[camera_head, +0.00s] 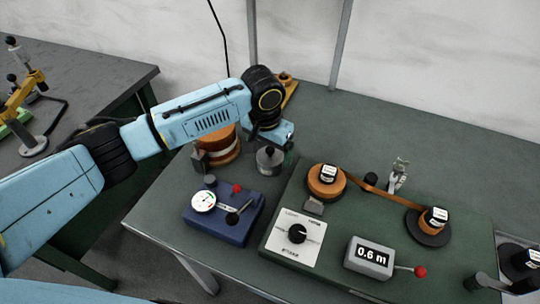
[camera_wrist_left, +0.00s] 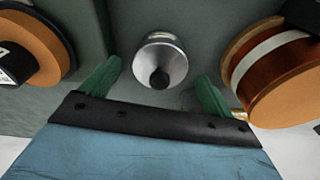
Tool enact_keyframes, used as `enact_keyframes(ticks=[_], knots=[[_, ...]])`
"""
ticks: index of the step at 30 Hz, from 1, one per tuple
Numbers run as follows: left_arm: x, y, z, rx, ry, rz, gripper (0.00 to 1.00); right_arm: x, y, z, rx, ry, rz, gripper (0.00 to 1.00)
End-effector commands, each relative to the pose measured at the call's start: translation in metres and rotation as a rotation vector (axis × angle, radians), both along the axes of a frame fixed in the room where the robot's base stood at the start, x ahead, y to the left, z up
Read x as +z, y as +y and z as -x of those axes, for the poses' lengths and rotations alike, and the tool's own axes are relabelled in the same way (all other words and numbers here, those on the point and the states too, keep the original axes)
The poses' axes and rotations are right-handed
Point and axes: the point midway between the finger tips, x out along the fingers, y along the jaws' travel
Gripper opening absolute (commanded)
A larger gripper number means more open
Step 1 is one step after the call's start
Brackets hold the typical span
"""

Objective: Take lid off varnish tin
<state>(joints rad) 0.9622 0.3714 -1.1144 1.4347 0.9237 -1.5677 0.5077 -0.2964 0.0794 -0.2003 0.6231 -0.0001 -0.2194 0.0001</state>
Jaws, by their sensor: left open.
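A small silver metal tin (camera_head: 269,160), apparently the varnish tin, stands on the green table behind the blue box. Its lid (camera_wrist_left: 174,63) carries a black knob (camera_wrist_left: 160,78) and sits on the tin. My left gripper (camera_head: 283,143) is above and just behind the tin, pointing down. In the left wrist view its two green fingers are apart, one on each side of the tin (camera_wrist_left: 161,41), with nothing between them touching the knob that I can see. My right gripper is not in view.
A large copper foil roll (camera_head: 222,150) stands left of the tin. A blue box with a dial gauge (camera_head: 226,215) lies in front.

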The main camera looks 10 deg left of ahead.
Motion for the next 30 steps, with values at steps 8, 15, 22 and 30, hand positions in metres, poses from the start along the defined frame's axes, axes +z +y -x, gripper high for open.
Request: enact_keyframes(ticks=[8,15,22,30], knots=[[-0.002,0.000,0.000,0.000,-0.001,0.000,0.84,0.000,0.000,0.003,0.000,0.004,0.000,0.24],[-0.001,0.000,0.000,0.000,-0.001,0.000,0.52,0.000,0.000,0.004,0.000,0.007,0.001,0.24],[-0.001,0.000,0.000,0.000,-0.001,0.000,0.40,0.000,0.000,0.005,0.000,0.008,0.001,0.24],[0.009,0.000,-0.001,0.001,-0.002,0.002,0.40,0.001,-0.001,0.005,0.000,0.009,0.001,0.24]])
